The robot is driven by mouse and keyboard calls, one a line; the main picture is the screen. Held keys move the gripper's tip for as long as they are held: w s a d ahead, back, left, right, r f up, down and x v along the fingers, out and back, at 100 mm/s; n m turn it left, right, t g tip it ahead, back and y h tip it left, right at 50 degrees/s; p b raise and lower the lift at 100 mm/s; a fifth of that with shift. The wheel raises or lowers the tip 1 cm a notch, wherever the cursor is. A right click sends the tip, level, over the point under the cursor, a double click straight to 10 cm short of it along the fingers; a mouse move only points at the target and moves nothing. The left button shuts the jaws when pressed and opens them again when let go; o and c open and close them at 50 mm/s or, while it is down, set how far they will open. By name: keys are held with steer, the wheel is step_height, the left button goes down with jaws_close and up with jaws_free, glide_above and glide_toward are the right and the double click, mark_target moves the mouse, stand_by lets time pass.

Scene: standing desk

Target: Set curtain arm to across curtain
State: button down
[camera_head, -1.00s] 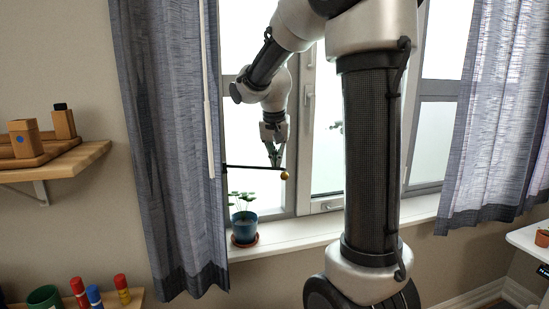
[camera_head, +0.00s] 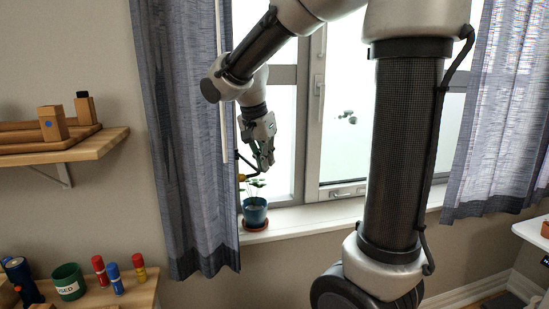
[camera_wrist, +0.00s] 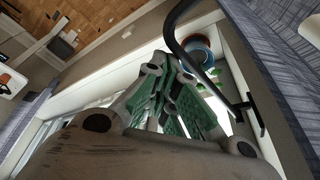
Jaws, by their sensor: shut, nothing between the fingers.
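In the wrist view the black curtain arm (camera_wrist: 216,83) bends from a wall bracket past the right side of my fingers. My gripper (camera_head: 266,163) is shut and empty, just right of the rod and above the potted plant; it also shows in the wrist view (camera_wrist: 175,80). I cannot tell whether it touches the rod.
A blue potted plant (camera_head: 255,212) stands on the windowsill (camera_head: 300,222) below my gripper. A wooden shelf (camera_head: 85,150) is at left, with a lower shelf (camera_head: 140,292) holding a green cup and markers. The right curtain (camera_head: 490,120) hangs at the far right.

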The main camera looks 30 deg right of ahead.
steer(key=shift+a, duration=1.2)
steer(key=shift+d, duration=0.1)
